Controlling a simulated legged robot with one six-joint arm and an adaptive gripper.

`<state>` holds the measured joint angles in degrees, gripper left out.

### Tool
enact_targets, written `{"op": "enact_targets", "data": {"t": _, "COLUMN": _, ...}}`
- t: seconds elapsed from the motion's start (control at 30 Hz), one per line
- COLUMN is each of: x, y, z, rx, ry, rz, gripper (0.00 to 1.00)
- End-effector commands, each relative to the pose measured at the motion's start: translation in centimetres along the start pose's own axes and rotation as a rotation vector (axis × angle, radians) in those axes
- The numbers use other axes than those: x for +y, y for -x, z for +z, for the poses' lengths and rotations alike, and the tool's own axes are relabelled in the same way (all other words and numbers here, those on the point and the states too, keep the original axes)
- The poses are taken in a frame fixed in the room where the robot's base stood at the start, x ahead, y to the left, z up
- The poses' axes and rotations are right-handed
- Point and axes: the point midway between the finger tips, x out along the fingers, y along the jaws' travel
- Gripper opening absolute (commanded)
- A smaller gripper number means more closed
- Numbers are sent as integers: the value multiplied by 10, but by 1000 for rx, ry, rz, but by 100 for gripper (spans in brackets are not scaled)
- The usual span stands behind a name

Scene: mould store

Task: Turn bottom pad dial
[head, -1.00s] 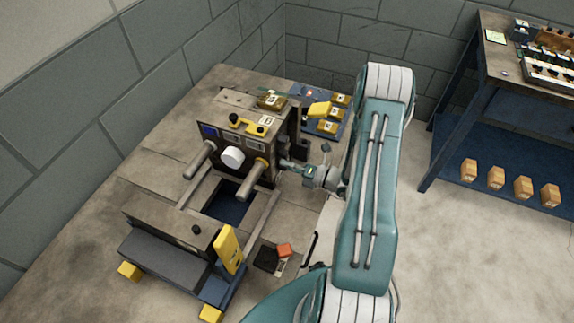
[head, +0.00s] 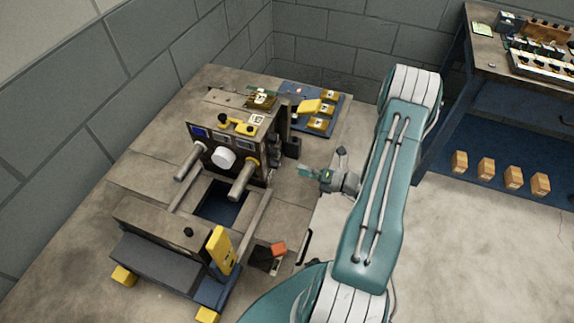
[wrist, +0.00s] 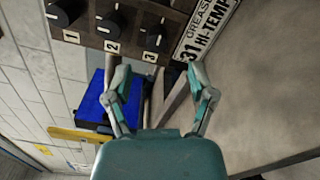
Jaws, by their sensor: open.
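In the wrist view, three black dials are in a row on a brown panel (wrist: 133,14), marked 1, 2 and 3. Dial 1 (wrist: 64,14) is at the left, dial 2 (wrist: 108,24) in the middle and dial 3 (wrist: 153,38) at the right. I cannot tell which is the bottom one. My gripper (wrist: 157,72) is open and empty, its fingers spread below the panel and apart from the dials in the picture. In the head view my gripper (head: 306,172) is right of the machine (head: 225,135), with a gap between them. The dials are not clear there.
A label reading "GREASE 31 HI-TEMP" (wrist: 205,28) is beside dial 3. Two metal bars (head: 242,180) stick out of the machine's front. A blue tray (head: 332,98) with yellow blocks lies behind it. A shelf table (head: 480,80) stands right; open floor lies between.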

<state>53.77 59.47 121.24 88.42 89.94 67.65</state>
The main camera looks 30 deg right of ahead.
Motion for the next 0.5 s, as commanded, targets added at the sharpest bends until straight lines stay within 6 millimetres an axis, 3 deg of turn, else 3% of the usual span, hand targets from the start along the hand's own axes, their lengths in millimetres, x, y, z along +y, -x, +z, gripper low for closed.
{"op": "enact_targets", "data": {"t": 0.2, "x": -1, "y": 36, "z": 1, "rx": -3, "ry": 0, "rz": -2, "gripper": 72}}
{"op": "enact_targets", "data": {"t": 0.5, "x": -1, "y": 47, "z": 1, "rx": 1, "ry": -1, "rz": 0, "gripper": 72}}
